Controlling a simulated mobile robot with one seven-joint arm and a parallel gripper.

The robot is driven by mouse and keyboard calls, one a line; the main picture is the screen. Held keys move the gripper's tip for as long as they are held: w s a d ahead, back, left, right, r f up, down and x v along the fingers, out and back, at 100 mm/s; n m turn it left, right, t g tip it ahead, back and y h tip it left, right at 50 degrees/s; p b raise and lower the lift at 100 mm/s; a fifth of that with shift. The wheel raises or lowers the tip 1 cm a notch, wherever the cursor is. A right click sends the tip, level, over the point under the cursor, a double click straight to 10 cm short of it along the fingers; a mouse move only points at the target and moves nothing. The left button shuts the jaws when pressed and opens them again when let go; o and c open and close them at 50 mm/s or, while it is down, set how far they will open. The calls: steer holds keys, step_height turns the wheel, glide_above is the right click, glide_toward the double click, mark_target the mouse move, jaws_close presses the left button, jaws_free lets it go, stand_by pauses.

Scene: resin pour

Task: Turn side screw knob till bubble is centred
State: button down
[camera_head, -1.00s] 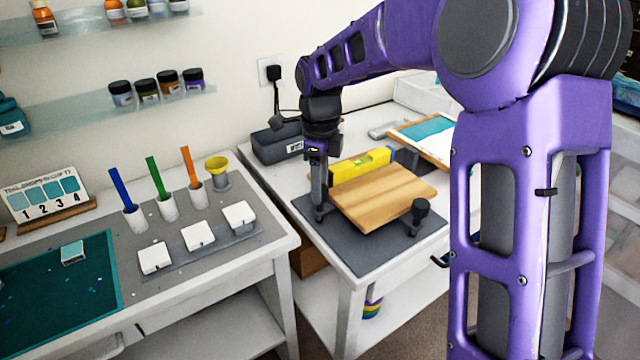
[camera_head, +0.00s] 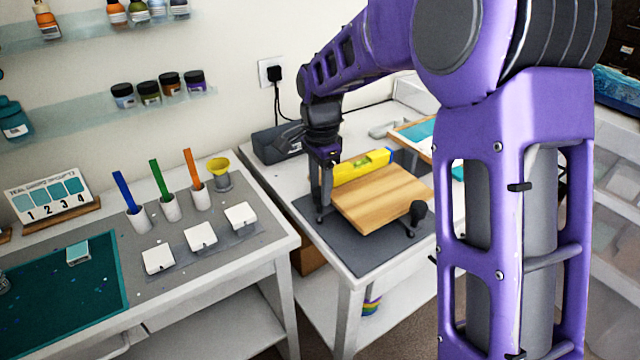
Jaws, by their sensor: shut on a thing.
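A pale wooden board (camera_head: 383,200) sits on a dark mat (camera_head: 352,252) on the right-hand white table. A yellow spirit level (camera_head: 362,166) lies along its back edge; its bubble is too small to read. A dark screw knob (camera_head: 418,210) stands at the board's front right corner. My gripper (camera_head: 323,207) points down at the board's left side, shut on the side screw knob there. The fingers mostly hide that knob.
A dark box (camera_head: 276,142) stands behind my gripper, and a wooden frame with a teal panel (camera_head: 415,130) lies behind the board. The left table (camera_head: 215,285) carries colored sticks in cups and white blocks. My purple arm covers the right side.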

steer(key=n, duration=0.2)
steer(key=n+p, duration=0.1)
steer(key=n, duration=0.2)
steer(key=shift+w+r+n, duration=0.1)
steer(key=shift+r+n, duration=0.1)
steer(key=shift+n, duration=0.1)
steer(key=n+p, duration=0.1)
steer(key=n, duration=0.4)
steer(key=shift+w+n, duration=0.1)
steer(key=shift+n, duration=0.3)
steer(key=c, duration=0.7)
jaws_free()
steer(key=shift+c, duration=0.2)
steer(key=shift+o, duration=1.4)
steer(key=shift+d, duration=0.1)
steer(key=shift+o, duration=0.2)
steer(key=shift+f, duration=0.1)
